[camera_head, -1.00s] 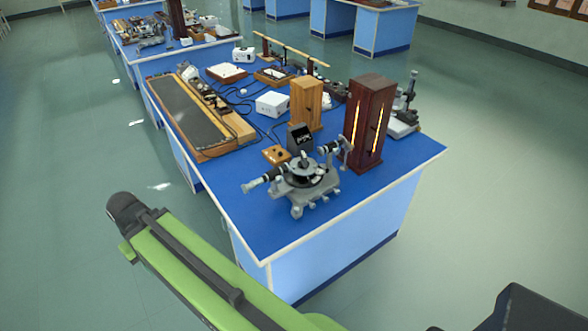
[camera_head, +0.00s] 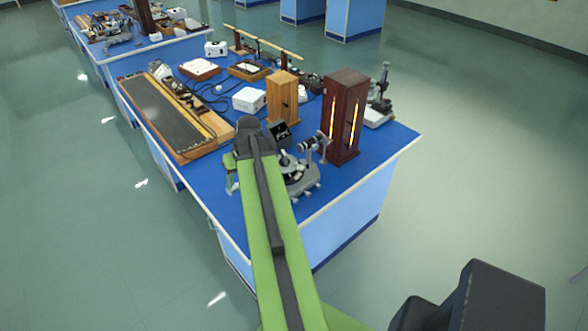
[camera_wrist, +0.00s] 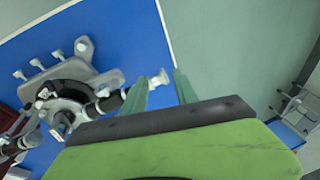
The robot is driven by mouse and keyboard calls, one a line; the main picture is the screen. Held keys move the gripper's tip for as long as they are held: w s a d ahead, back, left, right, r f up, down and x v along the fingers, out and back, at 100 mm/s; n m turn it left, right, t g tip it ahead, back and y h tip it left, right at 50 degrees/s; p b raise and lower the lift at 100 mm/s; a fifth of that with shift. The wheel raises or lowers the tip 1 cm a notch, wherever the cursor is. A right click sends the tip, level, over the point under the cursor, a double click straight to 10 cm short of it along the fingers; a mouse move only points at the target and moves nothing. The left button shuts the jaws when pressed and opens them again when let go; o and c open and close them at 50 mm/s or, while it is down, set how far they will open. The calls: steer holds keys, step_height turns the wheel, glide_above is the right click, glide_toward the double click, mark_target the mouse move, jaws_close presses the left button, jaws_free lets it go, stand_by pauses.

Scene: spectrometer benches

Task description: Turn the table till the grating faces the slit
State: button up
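The grey spectrometer (camera_head: 303,184) stands near the bench's front corner, its left part hidden behind my arm. Its collimator (camera_head: 309,146) points toward the dark lamp housing (camera_head: 344,118); the slit is too small to make out. In the wrist view the spectrometer (camera_wrist: 48,72) is at the left, with a dark ring and a small round table (camera_wrist: 62,112) at its middle. I cannot make out the grating clearly. The telescope (camera_wrist: 109,104) reaches toward my gripper (camera_wrist: 160,74). My gripper's two green fingers are apart, and the pale eyepiece end appears between them; contact cannot be told.
Behind the spectrometer are a wooden cabinet (camera_head: 282,97), a white box (camera_head: 250,100) and cables. A long dark board (camera_head: 160,115) lies at the left, and a microscope-like stand (camera_head: 379,98) is at the right. The bench's front right is clear.

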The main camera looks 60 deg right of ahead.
steer(key=s+d+r+m+t+h+p, duration=0.15)
steer(key=s+d+r, duration=0.25)
steer(key=s+d, duration=0.75)
steer(key=m+p, duration=0.1)
steer(key=m, duration=0.1)
glide_toward(292, 178)
steer(key=shift+t+h, duration=0.25)
steer(key=b+x, duration=0.8)
steer(key=b, duration=0.7)
steer(key=shift+s+f+b, duration=0.1)
steer(key=shift+s+b, duration=0.05)
steer(key=shift+b, duration=0.15)
jaws_close()
